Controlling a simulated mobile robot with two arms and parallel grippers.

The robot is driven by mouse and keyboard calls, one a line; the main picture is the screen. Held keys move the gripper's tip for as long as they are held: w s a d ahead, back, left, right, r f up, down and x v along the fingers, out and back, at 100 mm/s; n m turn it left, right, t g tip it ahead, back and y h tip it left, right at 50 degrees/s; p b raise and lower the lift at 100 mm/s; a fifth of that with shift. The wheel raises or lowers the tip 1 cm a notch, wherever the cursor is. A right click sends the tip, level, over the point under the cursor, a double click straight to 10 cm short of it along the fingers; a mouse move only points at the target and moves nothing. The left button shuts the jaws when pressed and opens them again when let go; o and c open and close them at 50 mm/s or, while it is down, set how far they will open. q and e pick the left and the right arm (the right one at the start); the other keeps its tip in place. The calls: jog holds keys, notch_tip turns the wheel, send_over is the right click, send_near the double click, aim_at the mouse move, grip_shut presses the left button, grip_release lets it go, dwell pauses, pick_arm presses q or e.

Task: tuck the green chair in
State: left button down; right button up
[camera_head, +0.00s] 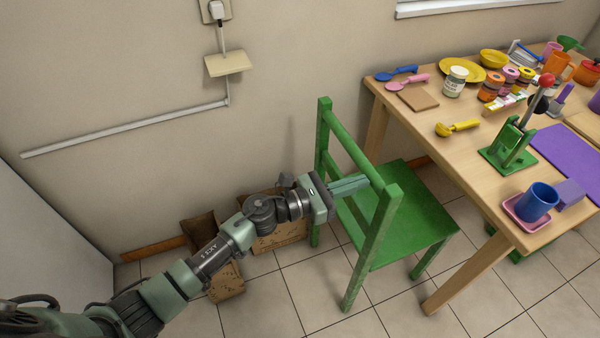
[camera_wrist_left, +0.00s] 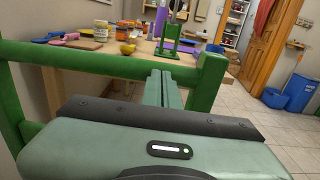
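The green chair (camera_head: 408,222) stands upright on the tiled floor, its seat toward the table and its backrest toward my left arm. In the head view its seat shows beside the wooden table (camera_head: 455,170), with floor visible between them. My left gripper (camera_head: 350,186) is at the chair's backrest, just below the top rail. In the left wrist view its two fingers (camera_wrist_left: 163,88) lie close together with nothing between them, pointing at the backrest's top rail (camera_wrist_left: 100,62). I cannot tell whether they touch it. My right gripper is not in view.
The table holds a green lever press (camera_head: 510,148), a blue cup (camera_head: 537,202) near the edge, and several dishes and jars. Something green (camera_head: 517,255) shows under the table. Floor in front is clear.

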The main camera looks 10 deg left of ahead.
aim_at(371, 171)
pick_arm(q)
jog(key=shift+b+x, duration=0.9)
jog(key=shift+x, duration=1.45)
jog(key=shift+r, duration=0.25)
jog(key=p, duration=0.1)
jog(key=r+p, duration=0.1)
jog(key=r, duration=0.1)
jog(key=shift+s+a+p, duration=0.3)
jog(key=shift+a+p, duration=0.05)
jog(key=shift+p, duration=0.05)
jog(key=shift+s+a+r+p, duration=0.1)
jog(key=shift+a+r+p, duration=0.15)
jog(key=shift+p, duration=0.1)
jog(key=a+r+p, duration=0.1)
jog(key=s+r+p, duration=0.1)
jog(key=a+r+p, duration=0.1)
jog(key=r, duration=0.1)
jog(key=shift+s+a, duration=0.3)
jog(key=shift+s, duration=0.1)
jog(key=shift+f, duration=0.1)
